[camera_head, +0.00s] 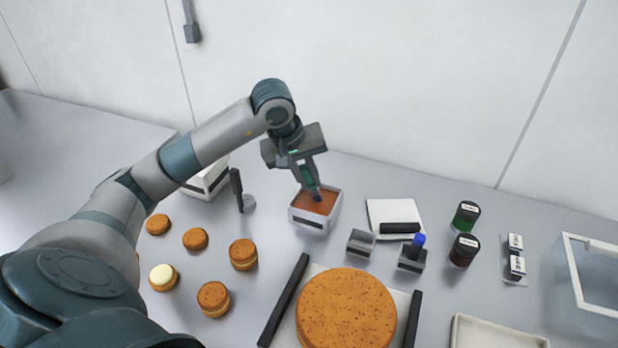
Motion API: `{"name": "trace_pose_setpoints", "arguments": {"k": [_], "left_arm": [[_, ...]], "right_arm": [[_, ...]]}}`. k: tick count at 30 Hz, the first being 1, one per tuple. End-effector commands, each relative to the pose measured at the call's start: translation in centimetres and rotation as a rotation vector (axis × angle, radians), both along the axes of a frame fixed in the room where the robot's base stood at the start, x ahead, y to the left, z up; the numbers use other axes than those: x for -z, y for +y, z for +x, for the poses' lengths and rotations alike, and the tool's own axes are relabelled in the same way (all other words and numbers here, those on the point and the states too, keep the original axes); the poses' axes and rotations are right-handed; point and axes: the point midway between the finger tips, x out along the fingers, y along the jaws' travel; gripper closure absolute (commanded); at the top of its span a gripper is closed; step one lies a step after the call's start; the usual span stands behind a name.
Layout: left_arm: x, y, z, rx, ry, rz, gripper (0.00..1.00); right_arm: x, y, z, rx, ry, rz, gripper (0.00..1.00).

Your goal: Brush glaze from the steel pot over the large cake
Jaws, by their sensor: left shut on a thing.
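The large cake (346,310), round and brown with dark specks, lies at the front middle on a pale board with dark handles. A square pale grey pot (315,222) with brown contents stands behind it; I take this as the steel pot. My left gripper (309,182) points down over the pot, shut on a slim dark tool (317,195), probably the brush. The tool's lower end is at the contents; whether it dips in cannot be told. The gripper hides most of the tool. My right gripper is not in view.
Several small round cakes (243,253) lie at the left, one with a cream top. Two dark holders stand right of the pot, one empty (361,243), one with a blue-topped item (418,241). Jars (464,250), a white tray (495,333) and a clear-sided frame (590,275) stand right.

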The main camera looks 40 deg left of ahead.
Motion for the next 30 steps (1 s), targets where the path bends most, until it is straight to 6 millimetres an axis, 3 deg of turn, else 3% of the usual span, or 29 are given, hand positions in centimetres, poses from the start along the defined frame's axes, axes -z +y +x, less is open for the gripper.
{"name": "trace_pose_setpoints", "arguments": {"k": [30], "left_arm": [[0.88, 0.0, 0.0, 0.0, 0.0, 0.0, 1.0]], "right_arm": [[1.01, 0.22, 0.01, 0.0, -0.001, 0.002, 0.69]]}}
